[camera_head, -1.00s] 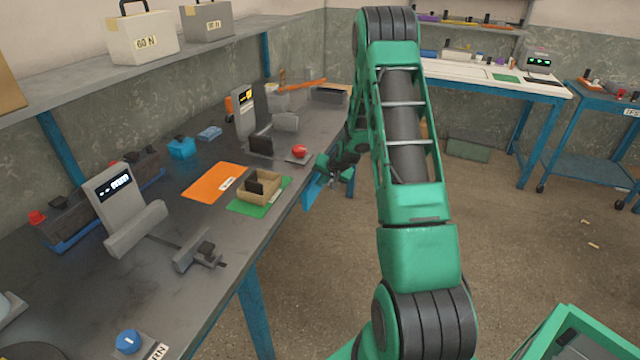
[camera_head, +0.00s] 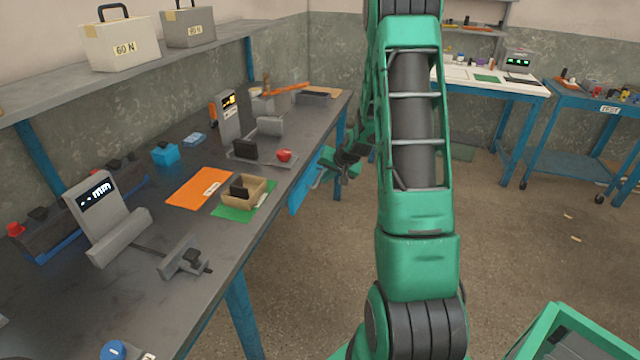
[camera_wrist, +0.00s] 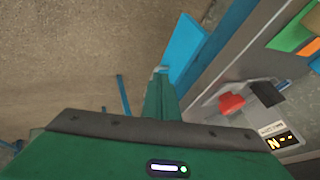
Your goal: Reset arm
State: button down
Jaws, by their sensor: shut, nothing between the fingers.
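My gripper (camera_head: 328,173) hangs beside the right edge of the long grey workbench (camera_head: 215,262), out over the aisle and partly behind my green arm in the head view. In the wrist view its fingers (camera_wrist: 160,72) are together and nothing shows between them. A blue panel (camera_wrist: 186,50) at the bench edge lies just beyond the fingertips there.
On the bench are an orange sheet (camera_head: 190,191), a wooden box (camera_head: 252,201) on a green sheet (camera_head: 231,214), and a device with a red knob (camera_head: 284,155). A green bin (camera_head: 560,318) stands at lower right. The floor between is mostly clear.

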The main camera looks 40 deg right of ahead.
jog(key=shift+s+r, duration=0.35)
jog(key=shift+r, duration=0.1)
jog(key=shift+a, duration=0.1)
jog(key=s+a+r+n+g, duration=0.1)
jog(key=s+a+r, duration=0.4)
jog(key=s, duration=0.7)
jog(key=s+a+r+n+g, duration=0.1)
jog(key=s+a+r+g, duration=0.3)
jog(key=s, duration=0.9)
jog(key=s+a+r+n+g+y, duration=0.1)
jog(key=s+a+r+g, duration=0.1)
jog(key=s+a+r, duration=0.6)
jog(key=s+a, duration=0.1)
jog(key=s, duration=0.4)
jog(key=shift+r+n, duration=0.2)
jog(key=shift+n, duration=0.1)
